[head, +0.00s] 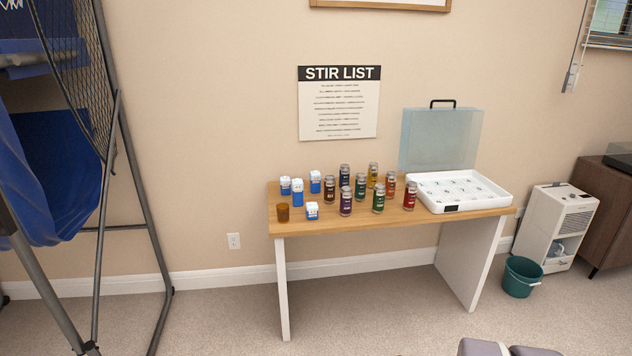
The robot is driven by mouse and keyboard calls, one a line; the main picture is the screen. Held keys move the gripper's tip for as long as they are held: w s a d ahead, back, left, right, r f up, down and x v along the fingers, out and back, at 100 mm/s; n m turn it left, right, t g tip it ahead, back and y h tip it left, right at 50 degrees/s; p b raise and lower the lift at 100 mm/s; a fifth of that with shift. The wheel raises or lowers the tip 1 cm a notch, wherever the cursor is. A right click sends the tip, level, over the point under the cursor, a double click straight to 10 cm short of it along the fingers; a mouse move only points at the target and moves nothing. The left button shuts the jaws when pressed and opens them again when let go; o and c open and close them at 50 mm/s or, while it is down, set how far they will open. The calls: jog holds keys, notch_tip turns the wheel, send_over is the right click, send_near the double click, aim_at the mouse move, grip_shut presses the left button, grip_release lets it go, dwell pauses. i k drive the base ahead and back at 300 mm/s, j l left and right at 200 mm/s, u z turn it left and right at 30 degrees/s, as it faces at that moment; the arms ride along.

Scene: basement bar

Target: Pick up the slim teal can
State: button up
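A slim teal can (361,187) stands upright on the wooden table (440,222) in the head view, in the middle of a cluster of similar slim cans. A darker green can (378,199) stands just in front and to its right. A purple can (346,203) is in front and to its left, and a navy can (344,176) is behind and to its left.
Yellow (372,176), orange (390,186), red (409,196) and brown (330,190) cans stand nearby. Blue-white cartons (297,193) and an amber cup (283,212) are left. An open white case (474,204) fills the right end. The floor in front looks clear.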

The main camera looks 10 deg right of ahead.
aim_at(361, 178)
jog(key=i+z, duration=0.2)
jog(key=i, duration=0.3)
jog(key=i+z, duration=0.2)
jog(key=i, duration=0.3)
jog(key=i+z, duration=0.15)
jog(key=i, duration=0.3)
jog(key=i+j+z, duration=0.2)
jog(key=i, duration=0.3)
jog(key=i+j+z, duration=0.2)
jog(key=i, duration=0.25)
jog(key=i+j+z, duration=0.2)
jog(key=i+j, duration=0.15)
jog(key=i, duration=0.1)
